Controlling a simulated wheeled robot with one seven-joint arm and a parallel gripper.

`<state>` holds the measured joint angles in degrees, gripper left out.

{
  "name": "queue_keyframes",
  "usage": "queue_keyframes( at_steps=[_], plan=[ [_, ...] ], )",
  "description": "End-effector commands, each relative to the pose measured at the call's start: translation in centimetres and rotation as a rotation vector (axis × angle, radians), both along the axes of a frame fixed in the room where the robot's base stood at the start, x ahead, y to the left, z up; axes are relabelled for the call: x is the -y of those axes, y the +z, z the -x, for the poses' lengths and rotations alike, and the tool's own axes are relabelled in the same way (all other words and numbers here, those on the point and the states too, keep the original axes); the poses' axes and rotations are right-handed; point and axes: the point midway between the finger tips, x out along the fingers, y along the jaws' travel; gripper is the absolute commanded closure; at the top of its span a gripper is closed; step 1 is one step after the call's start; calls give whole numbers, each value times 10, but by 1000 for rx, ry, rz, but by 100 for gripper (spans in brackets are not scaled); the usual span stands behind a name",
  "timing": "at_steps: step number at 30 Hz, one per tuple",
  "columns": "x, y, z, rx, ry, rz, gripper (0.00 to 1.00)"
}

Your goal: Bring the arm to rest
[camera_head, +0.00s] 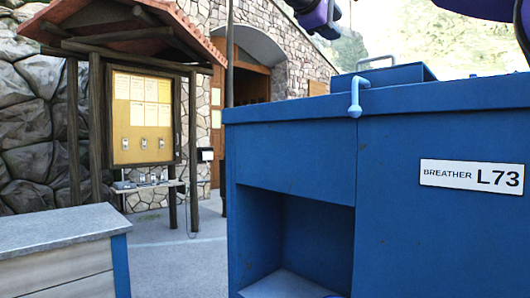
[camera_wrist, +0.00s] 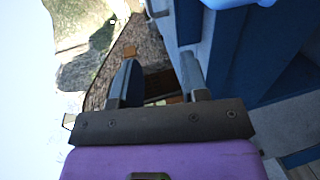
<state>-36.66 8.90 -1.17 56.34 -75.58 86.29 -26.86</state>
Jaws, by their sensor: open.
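My gripper (camera_wrist: 157,82) shows in the wrist view with its two dark fingers apart and nothing between them. Beyond the fingers are a stone wall and a brown opening, with blue surfaces to the right. In the head view, purple parts of my arm show at the top edge, above the large blue cabinet (camera_head: 290,155). I cannot make out the fingers clearly there.
The blue cabinet has an open recess, a light-blue handle (camera_head: 355,97) and a plate reading "BREATHER L73" (camera_head: 471,177). A grey-topped bench (camera_head: 60,228) stands at the left. A roofed notice board (camera_head: 143,117) stands behind. Paved ground between them is clear.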

Motion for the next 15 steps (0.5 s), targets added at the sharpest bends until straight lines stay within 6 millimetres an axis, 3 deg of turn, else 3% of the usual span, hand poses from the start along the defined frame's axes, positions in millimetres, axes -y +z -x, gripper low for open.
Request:
queue_keyframes(
  at_steps=[15],
  plan=[
    [35,-33,8,-62,28,-91,59]
  ],
)
